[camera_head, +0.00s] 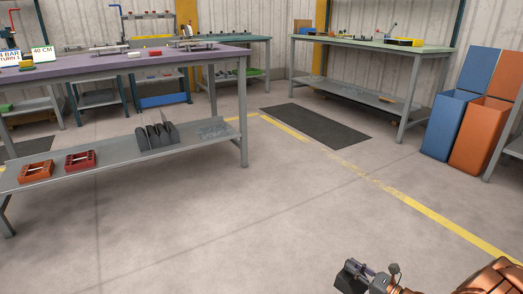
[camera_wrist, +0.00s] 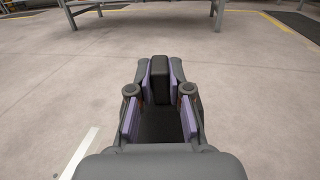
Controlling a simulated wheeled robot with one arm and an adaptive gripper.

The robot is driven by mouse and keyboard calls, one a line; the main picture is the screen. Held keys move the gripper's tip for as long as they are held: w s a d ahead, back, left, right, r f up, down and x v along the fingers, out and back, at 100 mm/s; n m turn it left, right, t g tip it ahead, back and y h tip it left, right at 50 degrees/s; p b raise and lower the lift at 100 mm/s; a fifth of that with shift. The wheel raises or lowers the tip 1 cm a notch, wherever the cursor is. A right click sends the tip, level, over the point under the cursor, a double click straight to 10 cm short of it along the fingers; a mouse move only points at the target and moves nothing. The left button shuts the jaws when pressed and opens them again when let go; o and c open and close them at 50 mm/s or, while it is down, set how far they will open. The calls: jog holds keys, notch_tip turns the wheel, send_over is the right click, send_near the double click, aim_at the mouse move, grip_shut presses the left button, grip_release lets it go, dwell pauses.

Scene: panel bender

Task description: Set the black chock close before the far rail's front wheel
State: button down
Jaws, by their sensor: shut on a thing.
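My gripper (camera_head: 368,272) is at the bottom right of the head view, over open floor and well apart from the tables. In the wrist view my gripper (camera_wrist: 160,78) is shut on the black chock (camera_wrist: 159,88), which sits between the purple-lined fingers. The chock (camera_head: 348,277) also shows in the head view as a dark block at the fingertips. Long metal pieces (camera_head: 108,49) lie on the purple table (camera_head: 150,59), with another (camera_head: 193,45) farther right. They are too small to tell which is the far rail or its front wheel.
The purple table's lower shelf (camera_head: 110,165) holds red trays (camera_head: 80,160) and a dark grey rack (camera_head: 157,137). A green-topped bench (camera_head: 385,42) stands at the back right. Blue (camera_head: 445,125) and orange (camera_head: 478,135) bins stand at right. The middle floor is clear.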

jog(key=w+a+r+n+g+y+p, duration=0.1)
jog(key=a+r, duration=0.3)
jog(key=r, duration=0.5)
jog(key=w+a+r+n+g+y, duration=0.1)
jog(key=a+r, duration=0.3)
jog(key=r, duration=0.5)
jog(key=w+a+r+n+g+p, duration=0.1)
jog(key=a+r, duration=0.4)
jog(key=r, duration=0.4)
notch_tip(320, 180, up, 29)
jog(key=p, duration=3.7)
jog(key=shift+w+d+m+p, duration=0.2)
jog(key=shift+d+m+p, duration=0.05)
jog(key=shift+m+p, duration=0.05)
